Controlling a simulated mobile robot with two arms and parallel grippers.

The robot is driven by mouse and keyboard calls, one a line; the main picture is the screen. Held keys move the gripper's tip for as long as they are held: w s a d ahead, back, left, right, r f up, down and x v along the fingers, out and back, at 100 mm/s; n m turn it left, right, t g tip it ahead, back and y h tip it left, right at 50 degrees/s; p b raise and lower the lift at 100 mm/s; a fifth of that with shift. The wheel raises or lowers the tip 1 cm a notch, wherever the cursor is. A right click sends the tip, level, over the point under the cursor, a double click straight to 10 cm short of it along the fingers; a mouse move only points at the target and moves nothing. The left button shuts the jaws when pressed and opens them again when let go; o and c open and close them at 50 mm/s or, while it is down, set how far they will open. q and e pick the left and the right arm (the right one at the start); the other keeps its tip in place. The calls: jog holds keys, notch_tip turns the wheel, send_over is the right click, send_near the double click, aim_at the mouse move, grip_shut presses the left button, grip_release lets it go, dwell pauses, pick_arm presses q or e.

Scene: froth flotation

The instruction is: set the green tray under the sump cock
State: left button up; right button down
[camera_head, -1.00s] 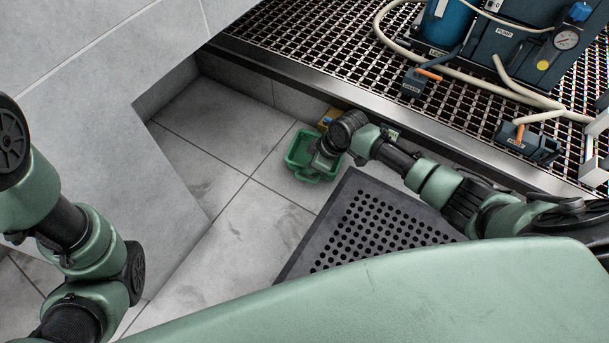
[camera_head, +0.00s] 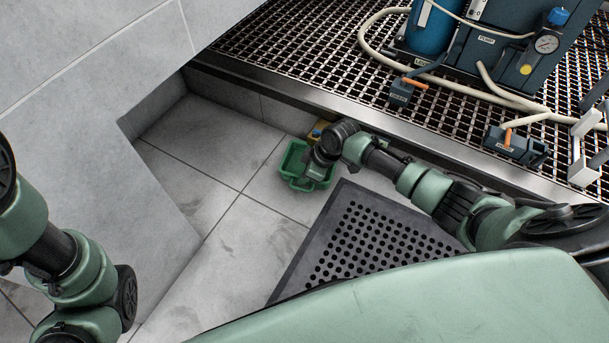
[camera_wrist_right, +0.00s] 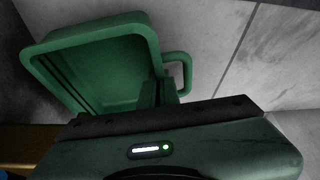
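The green tray (camera_head: 291,159) is by the foot of the raised grating's curb in the head view. It also fills the upper left of the right wrist view (camera_wrist_right: 140,24), looks empty and has a loop handle on its right side. My right gripper (camera_head: 317,165) is at the tray's near right side, pointing down. Two orange-handled cocks, the left one (camera_head: 401,92) and right one (camera_head: 514,145), are at the grating; I cannot read which is the sump cock. My left gripper is out of view.
A black perforated mat (camera_head: 285,283) lies right of clear floor tiles. A small yellow object (camera_head: 318,128) is behind the tray. The grating's metal edge (camera_head: 440,142) runs along the back, with hoses and a blue pump unit above. A grey block (camera_head: 110,190) stands at left.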

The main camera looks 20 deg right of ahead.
jog(key=shift+f, duration=0.4)
jog(key=c, duration=1.6)
grip_release()
